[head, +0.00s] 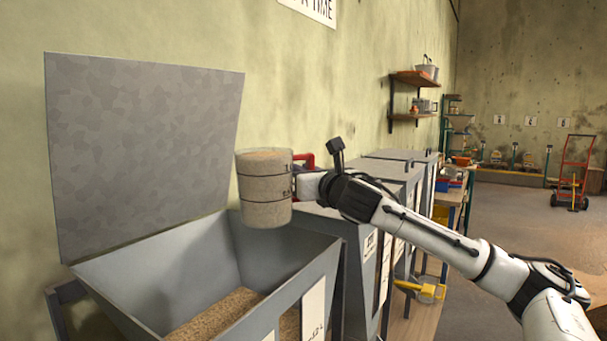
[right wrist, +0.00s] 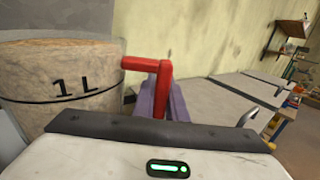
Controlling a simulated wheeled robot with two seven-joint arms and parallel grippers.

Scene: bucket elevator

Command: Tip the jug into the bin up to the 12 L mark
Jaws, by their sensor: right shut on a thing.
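The clear jug (head: 264,190) is full of grain nearly to its rim and stands about upright in the air over the right part of the open bin (head: 312,272). In the right wrist view the jug (right wrist: 62,85) shows a 1 L line and a red handle (right wrist: 160,85). My right gripper (head: 305,180) is shut on the red handle, to the right of the jug. The bin holds brown grain (head: 215,318) low inside; its grey lid (head: 145,150) stands open against the wall. A white label on the bin's front is cut off by the frame. My left gripper is out of view.
Several closed grey bins (head: 395,172) stand in a row to the right of the open bin. A yellow scoop (head: 425,291) is low beside them. Wall shelves (head: 415,78), a workbench and a red hand truck (head: 573,172) are further back. Open floor lies at the right.

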